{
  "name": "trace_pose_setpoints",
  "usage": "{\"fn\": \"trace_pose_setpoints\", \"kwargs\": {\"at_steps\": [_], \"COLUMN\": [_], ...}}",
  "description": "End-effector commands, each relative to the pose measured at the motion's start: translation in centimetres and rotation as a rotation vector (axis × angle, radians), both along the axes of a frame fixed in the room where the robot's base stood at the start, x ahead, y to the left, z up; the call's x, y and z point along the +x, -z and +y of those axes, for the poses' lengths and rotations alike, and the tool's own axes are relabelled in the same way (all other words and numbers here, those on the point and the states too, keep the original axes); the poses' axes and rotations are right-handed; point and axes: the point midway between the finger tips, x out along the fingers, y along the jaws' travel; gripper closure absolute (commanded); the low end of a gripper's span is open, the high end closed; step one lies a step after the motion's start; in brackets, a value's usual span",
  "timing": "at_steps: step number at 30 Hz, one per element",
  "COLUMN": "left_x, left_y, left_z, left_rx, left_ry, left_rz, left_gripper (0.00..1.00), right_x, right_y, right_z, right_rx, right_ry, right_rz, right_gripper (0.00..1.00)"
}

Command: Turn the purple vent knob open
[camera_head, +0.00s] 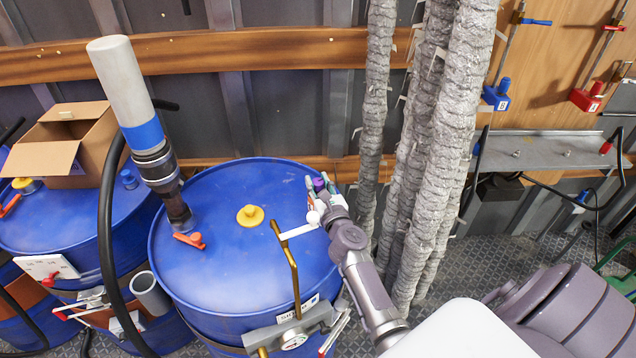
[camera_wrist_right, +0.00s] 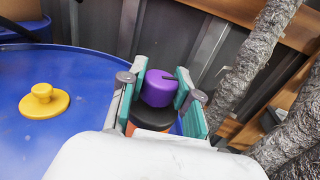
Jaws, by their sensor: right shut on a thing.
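The purple vent knob (camera_wrist_right: 158,88) sits on a dark and orange base (camera_wrist_right: 151,118) near the right edge of the blue drum. In the head view the purple knob (camera_head: 319,184) shows only in part, behind my right gripper (camera_head: 320,190). In the right wrist view my right gripper (camera_wrist_right: 158,92) has its teal-padded fingers on both sides of the knob, and it is shut on it. The blue drum (camera_head: 220,275) stands upright below the gripper. My left gripper does not show in either view.
A yellow cap (camera_head: 250,215) and a red-orange lever (camera_head: 189,240) are on the drum top. A thick grey and blue pipe (camera_head: 128,90) rises at the drum's left. Wrapped grey pipes (camera_head: 440,130) stand close to the right of the gripper. A brass rod (camera_head: 290,265) stands in front.

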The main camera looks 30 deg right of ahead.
Motion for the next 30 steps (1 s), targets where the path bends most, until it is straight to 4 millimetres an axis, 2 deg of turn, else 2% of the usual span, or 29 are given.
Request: {"fn": "trace_pose_setpoints", "kwargs": {"at_steps": [9, 14, 30], "left_x": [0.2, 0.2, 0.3], "left_y": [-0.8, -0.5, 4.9], "left_z": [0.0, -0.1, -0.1], "left_rx": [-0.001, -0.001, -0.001], "left_ry": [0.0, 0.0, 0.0], "left_rz": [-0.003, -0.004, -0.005], "left_gripper": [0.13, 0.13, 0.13], "right_x": [0.0, 0.0, 0.1], "right_y": [0.0, 0.2, 0.5], "right_z": [-0.2, -0.2, -0.1], "right_rx": [-0.004, -0.004, -0.002], "right_ry": [-0.162, -0.301, -0.75], "right_rz": [0.003, 0.004, 0.002], "right_gripper": [1.0, 1.0, 1.0]}}
